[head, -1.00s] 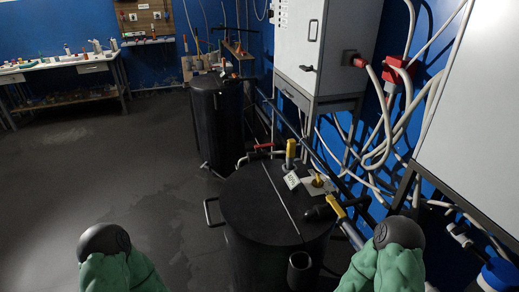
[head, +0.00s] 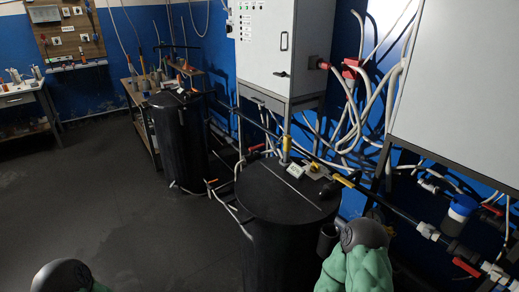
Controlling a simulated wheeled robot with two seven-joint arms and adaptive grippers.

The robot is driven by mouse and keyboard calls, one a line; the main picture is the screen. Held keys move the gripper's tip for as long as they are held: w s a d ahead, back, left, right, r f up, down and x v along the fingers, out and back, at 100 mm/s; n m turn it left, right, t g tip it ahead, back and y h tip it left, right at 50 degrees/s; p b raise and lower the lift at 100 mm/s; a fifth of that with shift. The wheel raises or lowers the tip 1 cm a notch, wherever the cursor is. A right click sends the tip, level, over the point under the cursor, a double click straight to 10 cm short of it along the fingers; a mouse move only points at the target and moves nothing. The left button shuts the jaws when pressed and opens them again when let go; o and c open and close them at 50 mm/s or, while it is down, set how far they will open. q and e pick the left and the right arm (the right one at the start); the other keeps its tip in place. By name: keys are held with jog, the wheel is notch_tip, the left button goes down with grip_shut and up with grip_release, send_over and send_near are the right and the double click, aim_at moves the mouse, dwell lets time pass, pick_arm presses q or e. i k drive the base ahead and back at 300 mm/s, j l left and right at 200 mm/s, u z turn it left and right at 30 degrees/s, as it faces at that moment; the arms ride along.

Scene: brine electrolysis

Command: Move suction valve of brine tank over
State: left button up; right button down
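A large black cylindrical tank (head: 285,192) with a flat lid stands in the middle of the head view. On its lid are a yellow upright fitting (head: 286,146) and a small white label (head: 294,170). A red-handled valve (head: 466,267) sits on the piping at the lower right, and another red handle (head: 493,209) is above it. A red handle (head: 256,148) also shows behind the tank. I cannot tell which is the suction valve. Dark round caps and green covers of my arms show at the bottom; neither gripper is in view.
A second black tank (head: 177,140) stands farther back. Grey cabinets (head: 275,50) and (head: 470,90) line the right wall, with loose hoses (head: 350,120) between them. A workbench (head: 20,97) is at the far left. The floor (head: 100,190) on the left is clear.

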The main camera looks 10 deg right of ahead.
aim_at(251, 148)
jog(key=i+j+z, duration=0.1)
jog(key=j, duration=0.25)
jog(key=i+j+z, duration=0.1)
jog(key=i+j, duration=0.2)
jog(key=i+j+z, duration=0.1)
jog(key=j, duration=0.3)
jog(key=i+j+z, duration=0.15)
jog(key=i+j, duration=0.15)
jog(key=k+j, duration=0.05)
jog(key=j, duration=0.05)
